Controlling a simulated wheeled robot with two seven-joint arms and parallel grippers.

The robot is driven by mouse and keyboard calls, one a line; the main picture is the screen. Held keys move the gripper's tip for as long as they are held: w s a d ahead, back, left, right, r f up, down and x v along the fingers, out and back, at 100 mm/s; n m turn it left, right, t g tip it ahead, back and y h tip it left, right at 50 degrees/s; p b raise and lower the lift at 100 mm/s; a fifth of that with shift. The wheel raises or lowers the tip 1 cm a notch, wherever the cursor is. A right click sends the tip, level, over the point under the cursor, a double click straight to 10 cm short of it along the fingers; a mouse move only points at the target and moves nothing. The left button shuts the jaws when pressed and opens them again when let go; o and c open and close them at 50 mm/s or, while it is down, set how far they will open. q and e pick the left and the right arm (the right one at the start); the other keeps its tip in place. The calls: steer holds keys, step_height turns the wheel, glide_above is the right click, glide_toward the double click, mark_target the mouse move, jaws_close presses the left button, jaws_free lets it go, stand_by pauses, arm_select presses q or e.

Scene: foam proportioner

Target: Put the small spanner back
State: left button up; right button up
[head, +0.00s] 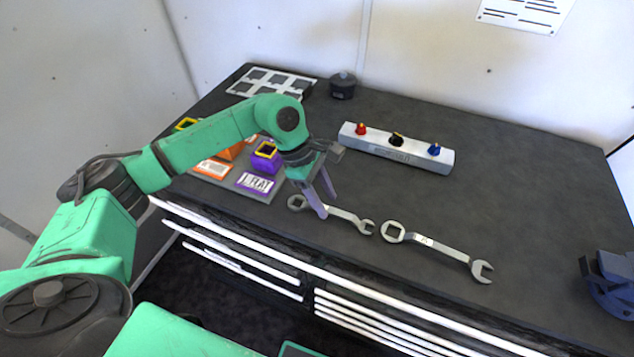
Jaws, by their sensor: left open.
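Two grey metal spanners lie flat on the dark bench top. The shorter one, the small spanner (345,215), lies to the left, with a ring end at its left and an open jaw at its right. The longer spanner (438,247) lies to the right of it, nearer the front edge. My left gripper (325,201) points down at the small spanner's left half, its two purple fingers apart. One finger overlaps the spanner near its ring end; I cannot tell whether they touch. My right gripper is not in view.
A grey block with red, black and blue knobs (395,153) stands behind the spanners. A mat with orange and purple bins (262,190) is at the left. A dark pot (343,86) stands at the back, and a blue device (608,284) at the right edge. The bench (530,200) is clear at centre right.

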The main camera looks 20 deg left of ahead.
arm_select(q)
steer(key=b+v, duration=0.3)
steer(key=v, duration=0.7)
steer(key=shift+a, duration=0.15)
